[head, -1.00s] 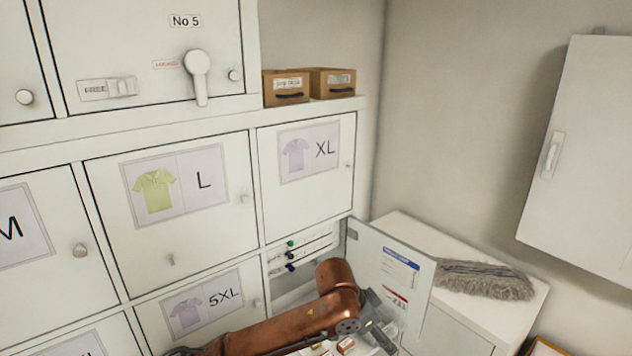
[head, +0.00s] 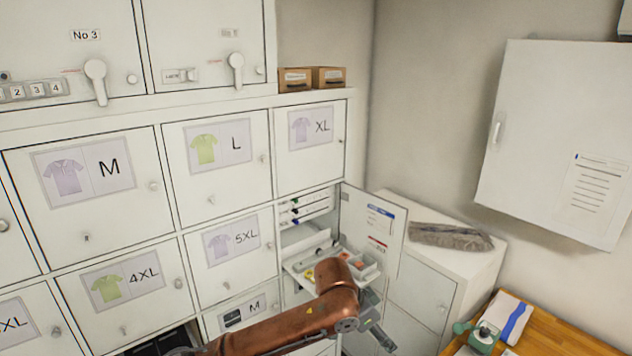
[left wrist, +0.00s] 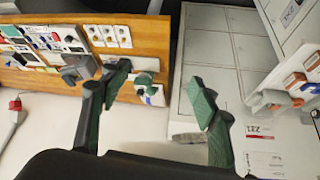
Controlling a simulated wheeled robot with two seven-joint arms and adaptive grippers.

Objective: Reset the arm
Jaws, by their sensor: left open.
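My left arm, copper-coloured, comes in from below in the head view. Its gripper (head: 380,336) hangs in front of the open compartment, below the pulled-out tray (head: 299,272). In the left wrist view the two green-padded fingers of this gripper (left wrist: 161,92) are spread wide with nothing between them. The fingers look clear of the locker fronts, though the exact gap cannot be told. My right gripper is in neither view.
The open compartment door (head: 371,228) stands out to the right of the tray. A low white cabinet (head: 425,283) bears a grey mop head (head: 450,236). A wooden board or bench (head: 567,330) holds a green-and-grey item at lower right. A white wall cabinet (head: 540,130) hangs above.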

